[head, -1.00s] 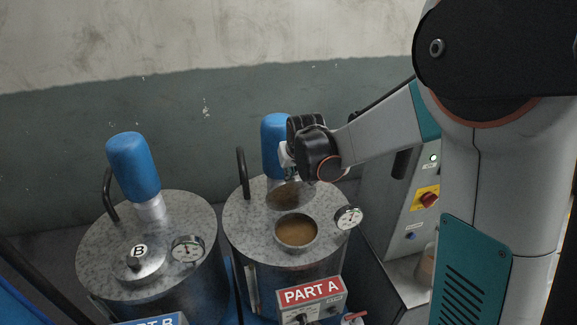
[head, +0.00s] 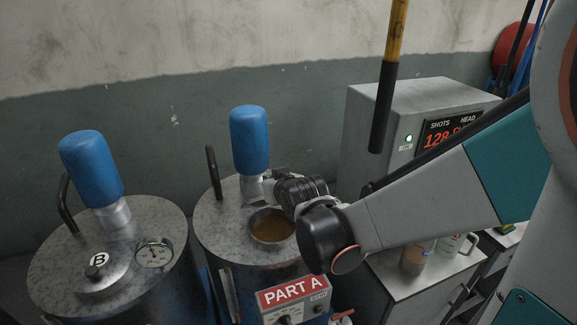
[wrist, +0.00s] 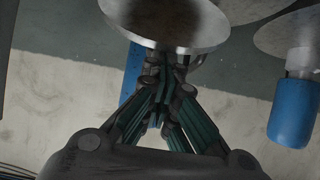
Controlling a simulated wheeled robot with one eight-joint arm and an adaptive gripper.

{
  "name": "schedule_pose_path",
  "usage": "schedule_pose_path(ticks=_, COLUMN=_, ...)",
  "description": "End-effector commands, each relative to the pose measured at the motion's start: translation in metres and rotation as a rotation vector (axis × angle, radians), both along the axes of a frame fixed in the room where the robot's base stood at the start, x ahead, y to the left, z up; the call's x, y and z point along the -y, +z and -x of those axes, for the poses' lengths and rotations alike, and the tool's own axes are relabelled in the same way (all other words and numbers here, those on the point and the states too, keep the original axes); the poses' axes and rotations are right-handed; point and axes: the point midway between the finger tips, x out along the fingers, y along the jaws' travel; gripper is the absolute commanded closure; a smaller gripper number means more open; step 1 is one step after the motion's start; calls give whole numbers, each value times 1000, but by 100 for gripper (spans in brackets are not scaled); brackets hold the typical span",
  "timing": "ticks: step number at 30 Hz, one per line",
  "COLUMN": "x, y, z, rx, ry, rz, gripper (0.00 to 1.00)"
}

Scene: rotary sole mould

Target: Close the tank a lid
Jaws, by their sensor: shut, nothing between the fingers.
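A round disc (wrist: 165,22) with a brown-stained face and bright metal rim, apparently the lid, is right by the fingertips; contact is unclear. I cannot make out the lid in the head view.
Tank B (head: 55,265) stands to the left, its lid (head: 103,272) down, with a gauge (head: 154,252) beside it. A black handle (head: 213,172) rises from tank A. A control cabinet (head: 370,110) and a bench (head: 420,280) with bottles are to the right.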

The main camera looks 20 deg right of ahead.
Motion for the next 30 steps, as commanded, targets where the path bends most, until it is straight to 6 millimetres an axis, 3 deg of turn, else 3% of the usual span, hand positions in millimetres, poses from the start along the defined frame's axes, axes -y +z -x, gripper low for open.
schedule_pose_path(ticks=1, x=-1, y=-13, z=12, rx=40, ry=2, rz=0, gripper=100)
schedule_pose_path(ticks=9, x=-1, y=-33, z=41, rx=216, ry=2, rz=0, gripper=100)
schedule_pose_path(ticks=21, x=-1, y=-81, z=76, rx=209, ry=2, rz=0, gripper=100)
schedule_pose_path(ticks=30, x=-1, y=-116, z=89, rx=209, ry=2, rz=0, gripper=100)
